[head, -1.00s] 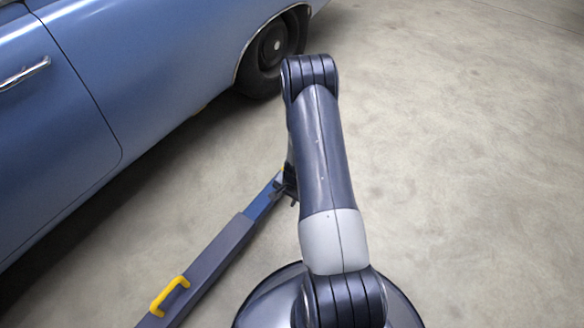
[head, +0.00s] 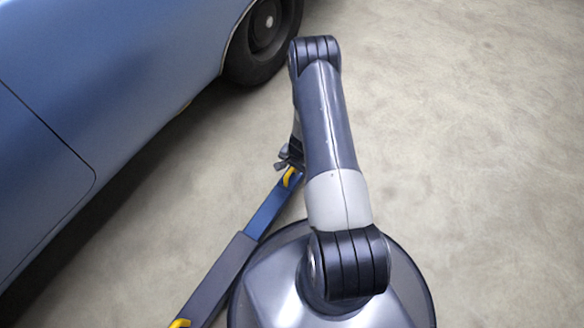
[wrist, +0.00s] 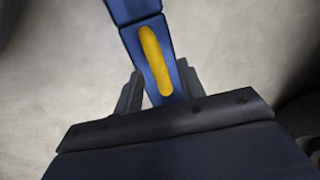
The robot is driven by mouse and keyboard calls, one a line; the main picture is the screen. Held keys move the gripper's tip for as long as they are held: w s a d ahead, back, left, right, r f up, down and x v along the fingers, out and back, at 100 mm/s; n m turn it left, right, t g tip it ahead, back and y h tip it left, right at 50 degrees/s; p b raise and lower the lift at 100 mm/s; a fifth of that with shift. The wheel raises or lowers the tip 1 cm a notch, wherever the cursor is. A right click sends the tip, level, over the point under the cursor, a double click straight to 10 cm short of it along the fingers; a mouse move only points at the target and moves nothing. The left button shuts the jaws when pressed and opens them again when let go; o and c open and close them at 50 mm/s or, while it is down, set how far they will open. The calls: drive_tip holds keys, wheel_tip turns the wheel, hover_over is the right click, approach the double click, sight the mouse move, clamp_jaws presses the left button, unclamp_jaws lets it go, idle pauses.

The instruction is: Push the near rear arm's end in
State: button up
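The near lift arm has a dark grey sleeve (head: 215,280) and a blue inner section (head: 268,208) sticking out of it toward the car's rear wheel. A yellow handle (head: 290,177) sits on the blue section near its outer end. My gripper (head: 288,158) is at that end, partly hidden behind my own arm. In the wrist view the yellow handle (wrist: 155,60) lies lengthwise on the blue section (wrist: 182,72). My gripper's two fingers (wrist: 160,72) are apart, one on each side of the handle, with no visible grip on it.
A blue car (head: 110,80) fills the upper left, with its rear wheel (head: 265,40) beyond my gripper. Another yellow handle (head: 180,323) shows on the sleeve at the bottom edge. The concrete floor (head: 460,150) to the right is clear.

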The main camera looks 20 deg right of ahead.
clamp_jaws()
idle(0.5)
